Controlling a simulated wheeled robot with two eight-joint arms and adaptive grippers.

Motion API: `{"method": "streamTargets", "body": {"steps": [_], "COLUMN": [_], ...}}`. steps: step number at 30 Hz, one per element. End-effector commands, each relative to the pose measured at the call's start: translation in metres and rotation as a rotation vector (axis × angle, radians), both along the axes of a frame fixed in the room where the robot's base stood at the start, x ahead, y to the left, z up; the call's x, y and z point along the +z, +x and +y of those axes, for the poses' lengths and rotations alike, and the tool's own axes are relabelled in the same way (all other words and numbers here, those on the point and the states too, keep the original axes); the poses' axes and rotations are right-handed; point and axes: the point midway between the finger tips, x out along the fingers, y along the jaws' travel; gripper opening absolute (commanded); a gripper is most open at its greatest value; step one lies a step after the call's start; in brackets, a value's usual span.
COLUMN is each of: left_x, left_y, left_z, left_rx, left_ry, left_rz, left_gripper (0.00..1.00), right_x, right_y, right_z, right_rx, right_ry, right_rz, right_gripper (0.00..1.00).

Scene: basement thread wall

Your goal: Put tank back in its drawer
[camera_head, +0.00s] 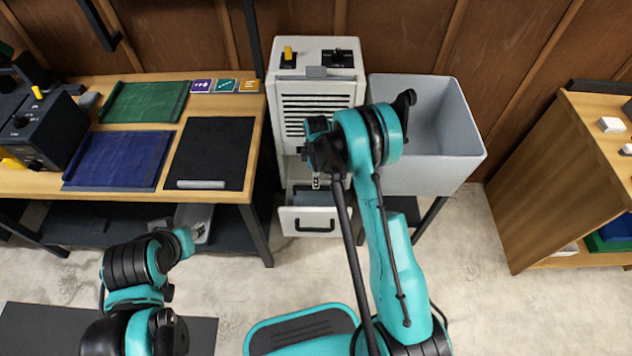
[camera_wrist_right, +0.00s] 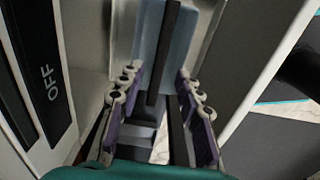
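The white cabinet (camera_head: 318,80) stands between the table and the grey tub. Its bottom drawer (camera_head: 309,222) is pulled out, with a black handle on the front. The blue-grey tank (camera_head: 312,197) appears to sit low in the drawer, mostly hidden by my right arm in the head view. In the wrist view, the pale blue tank (camera_wrist_right: 188,40) with a dark bar lies beyond my right gripper (camera_wrist_right: 158,98). Its purple-padded fingers are spread, with a gap between them; contact with the tank is unclear. My left gripper (camera_head: 186,241) hangs near the table's front; its fingers are unclear.
The wooden table (camera_head: 210,90) at left carries green, blue and black mats and a dark machine (camera_head: 45,130). The empty grey tub (camera_head: 440,125) stands close right of the cabinet. A wooden shelf unit (camera_head: 550,180) is at far right.

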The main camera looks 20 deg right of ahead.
Motion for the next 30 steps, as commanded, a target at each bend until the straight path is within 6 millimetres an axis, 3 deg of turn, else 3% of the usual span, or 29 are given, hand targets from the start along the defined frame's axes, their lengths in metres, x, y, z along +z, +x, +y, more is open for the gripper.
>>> {"method": "streamTargets", "body": {"steps": [3, 14, 17, 20, 24, 30], "left_x": [0.013, 0.022, 0.021, 0.021, 0.021, 0.021], "left_y": [0.000, 0.000, 0.000, 0.000, 0.000, 0.000], "left_z": [0.000, 0.000, 0.000, 0.000, 0.000, 0.000], "left_rx": [0.000, 0.000, 0.000, 0.000, 0.000, 0.000], "left_ry": [0.000, 0.000, 0.000, 0.000, 0.000, 0.000], "left_rz": [0.000, 0.000, 0.000, 0.000, 0.000, 0.000], "left_gripper": [0.34, 0.34, 0.34, 0.34, 0.34, 0.34], "right_x": [0.030, 0.076, 0.110, 0.156, 0.216, 0.280], "right_y": [0.000, -0.002, -0.009, -0.023, -0.053, -0.109], "right_z": [0.000, 0.000, -0.001, -0.001, -0.001, -0.001], "right_rx": [0.000, -0.030, -0.104, -0.218, -0.396, -0.645], "right_ry": [0.000, 0.000, 0.002, 0.011, 0.037, 0.101], "right_rz": [0.000, -0.014, -0.050, -0.104, -0.186, -0.299], "right_gripper": [0.35, 0.35, 0.35, 0.35, 0.35, 0.35]}}
